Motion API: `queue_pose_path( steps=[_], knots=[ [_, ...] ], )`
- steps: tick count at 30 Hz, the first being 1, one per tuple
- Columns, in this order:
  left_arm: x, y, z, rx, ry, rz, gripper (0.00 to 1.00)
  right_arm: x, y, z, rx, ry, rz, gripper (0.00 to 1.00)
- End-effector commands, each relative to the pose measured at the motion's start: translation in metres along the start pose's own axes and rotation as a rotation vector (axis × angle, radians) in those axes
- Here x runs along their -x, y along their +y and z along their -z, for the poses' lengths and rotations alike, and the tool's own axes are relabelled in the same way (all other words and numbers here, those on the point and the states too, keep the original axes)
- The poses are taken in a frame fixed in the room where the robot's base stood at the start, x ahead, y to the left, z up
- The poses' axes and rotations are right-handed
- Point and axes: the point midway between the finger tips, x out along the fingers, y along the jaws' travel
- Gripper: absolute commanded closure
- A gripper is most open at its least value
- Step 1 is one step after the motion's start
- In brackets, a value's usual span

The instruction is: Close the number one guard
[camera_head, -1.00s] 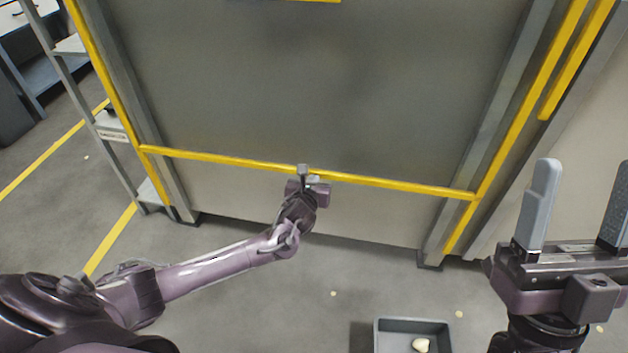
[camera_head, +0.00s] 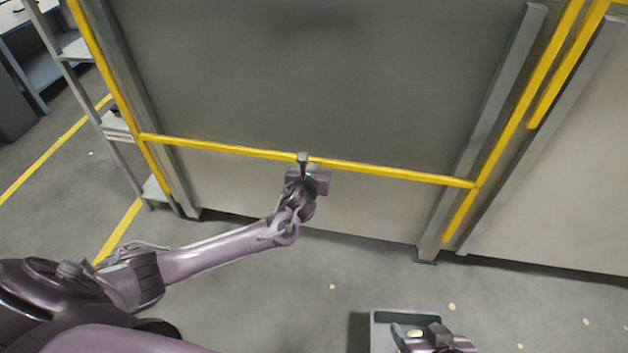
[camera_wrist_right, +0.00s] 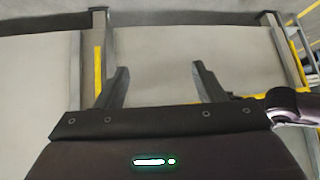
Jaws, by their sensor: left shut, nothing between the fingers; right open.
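A guard with a large grey panel (camera_head: 320,85) stands ahead, with a yellow horizontal bar (camera_head: 400,173) across it. No number is readable on it. My left gripper (camera_head: 303,160) is shut and empty at the middle of the bar. Its tip overlaps the bar in the picture; I cannot tell whether it touches. My right gripper shows only partly at the bottom of the head view. In the right wrist view my right gripper (camera_wrist_right: 163,85) is open, with nothing between its fingers. The bar's ends meet the yellow side rails (camera_head: 497,150).
A grey tray (camera_head: 376,335) with a pale piece (camera_head: 414,333) in it is on the floor at the bottom, partly hidden by my right gripper. A grey shelf rack (camera_head: 112,120) stands at the left. A pale wall panel (camera_head: 570,190) is at the right. Open floor lies before the guard.

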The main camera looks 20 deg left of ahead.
Motion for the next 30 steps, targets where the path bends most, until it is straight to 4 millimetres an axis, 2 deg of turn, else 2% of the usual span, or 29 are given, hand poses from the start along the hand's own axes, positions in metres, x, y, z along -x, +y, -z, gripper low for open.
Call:
queue_pose_path(
  steps=[1,3,17,30],
  knots=[
    [0.001,0.001,-0.01,0.003,-0.008,-0.001,1.0,0.004,-0.001,-0.014,-0.003,-0.072,0.002,0.37],
    [0.003,0.001,-0.013,0.003,-0.008,-0.001,1.0,0.006,-0.002,-0.035,-0.007,-0.167,0.004,0.37],
    [0.01,0.001,-0.036,0.005,-0.008,-0.001,1.0,0.024,0.021,-0.047,-0.042,-0.335,-0.05,0.37],
    [0.019,0.0,-0.061,0.004,-0.009,0.0,1.0,0.05,0.043,-0.058,-0.091,-0.512,-0.099,0.37]
  ],
)
